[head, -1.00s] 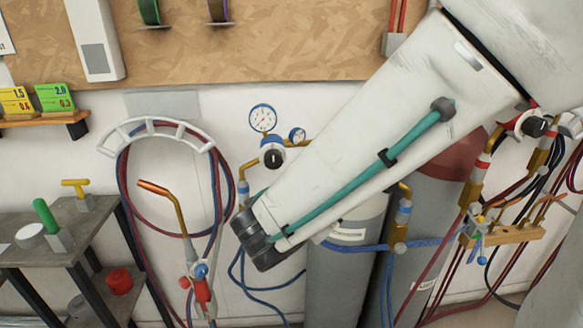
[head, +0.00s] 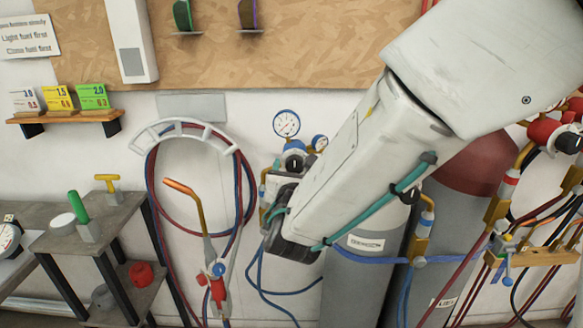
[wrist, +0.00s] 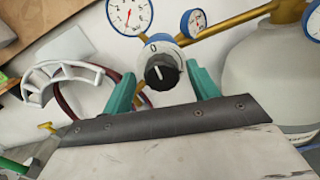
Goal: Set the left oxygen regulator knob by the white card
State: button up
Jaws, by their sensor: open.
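The left oxygen regulator (head: 296,147) is on the wall side, with blue-rimmed gauges. Its black knob (head: 294,163) has a white pointer line and also shows in the wrist view (wrist: 160,73). A "0" is printed on the white collar just above the knob. The big gauge (wrist: 130,14) is partly cut off by the frame. My gripper (wrist: 160,69) is open, its teal fingers either side of the knob; I cannot tell whether they touch it. The white card (head: 25,101) stands at the left end of the wooden shelf; its numbers are too small to read surely.
Yellow (head: 59,98) and green (head: 93,97) cards stand beside the white one. A hose hanger (head: 185,133) and torch (head: 205,240) are left of my arm. Grey cylinders (head: 365,270) stand behind my arm. Another regulator with a red body (head: 545,130) is at far right.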

jog(key=shift+w+d, duration=0.1)
jog(key=shift+w, duration=0.4)
jog(key=c, duration=1)
jog(key=shift+a, duration=0.2)
jog(key=shift+d, duration=0.1)
